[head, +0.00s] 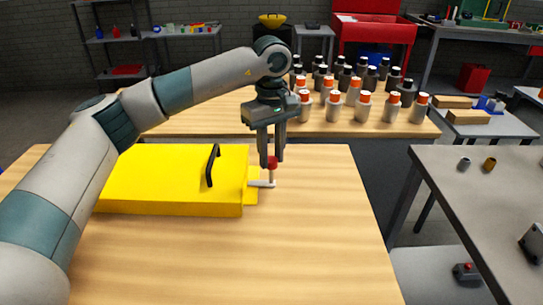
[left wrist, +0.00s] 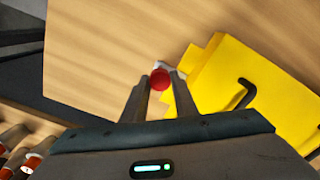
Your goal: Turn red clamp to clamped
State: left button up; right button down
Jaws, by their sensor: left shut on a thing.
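The red clamp knob (head: 272,162) sits on top of a short upright post at the right edge of the yellow chassis panel (head: 150,185). A pale clamp arm (head: 262,183) lies at the post's foot, beside a small yellow ledge. My left gripper (head: 271,161) points down over the clamp with its fingers around the red knob. In the left wrist view the knob (left wrist: 160,79) is between the two fingertips (left wrist: 160,82), which are shut on it. My right gripper shows in neither view.
A black handle (head: 212,165) stands on the yellow panel. The wooden table (head: 310,220) is bare to the right and front. Several bottles with orange and black caps (head: 350,90) stand on the table behind. A grey table (head: 450,210) is at the right.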

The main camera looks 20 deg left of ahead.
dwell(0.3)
pick_arm(q)
jog(key=o, duration=1.1)
jog(key=shift+c, duration=0.2)
jog(key=shift+r, duration=0.1)
jog(key=shift+r, duration=0.55)
notch_tip(320, 180, up, 16)
jog(key=shift+b, duration=0.3)
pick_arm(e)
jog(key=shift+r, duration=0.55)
pick_arm(q)
jog(key=shift+r, duration=0.1)
